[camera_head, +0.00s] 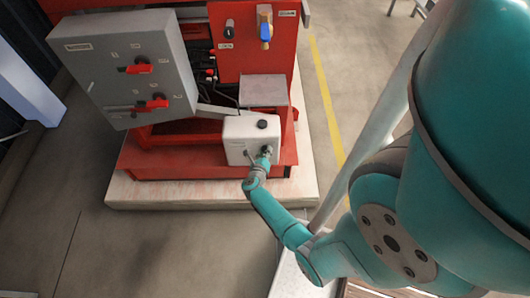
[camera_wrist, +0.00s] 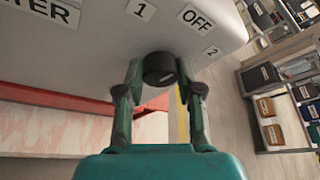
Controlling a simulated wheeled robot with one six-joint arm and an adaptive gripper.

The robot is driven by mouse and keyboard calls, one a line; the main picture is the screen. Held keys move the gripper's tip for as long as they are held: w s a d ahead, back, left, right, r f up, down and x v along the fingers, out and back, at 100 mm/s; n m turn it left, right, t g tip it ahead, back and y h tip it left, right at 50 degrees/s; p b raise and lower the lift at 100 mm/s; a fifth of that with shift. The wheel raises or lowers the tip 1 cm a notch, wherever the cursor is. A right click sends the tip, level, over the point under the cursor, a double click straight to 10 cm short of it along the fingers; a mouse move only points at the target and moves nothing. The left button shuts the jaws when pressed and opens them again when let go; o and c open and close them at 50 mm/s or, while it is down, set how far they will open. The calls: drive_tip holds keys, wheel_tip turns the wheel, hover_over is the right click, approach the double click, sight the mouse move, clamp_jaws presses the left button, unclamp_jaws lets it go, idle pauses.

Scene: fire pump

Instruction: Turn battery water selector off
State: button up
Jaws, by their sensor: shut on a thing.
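The battery water selector is a round black knob (camera_wrist: 160,66) on the face of a white box (camera_head: 238,128). In the wrist view, labels "1", "OFF" (camera_wrist: 195,19) and "2" sit around it, and a larger label ending in "ER" is at the upper left. My gripper (camera_wrist: 159,72) has one finger on each side of the knob and is shut on it. In the head view, my gripper (camera_head: 264,159) is at the right part of the box's front and mostly hides the knob. I cannot tell which label the knob points to.
A grey control panel (camera_head: 125,65) with red handles stands at the left. A red panel (camera_head: 238,60) with a blue-handled valve is behind. Shelves (camera_wrist: 285,95) with bins show at the right. Floor in front is clear.

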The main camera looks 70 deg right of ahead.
drive_tip(key=shift+w+n, duration=0.1)
drive_tip(key=shift+n, duration=0.3)
drive_tip(key=shift+g+h, duration=0.3)
drive_tip(key=o, duration=1.2)
drive_tip(key=shift+c, duration=0.2)
drive_tip(key=v, duration=1.2)
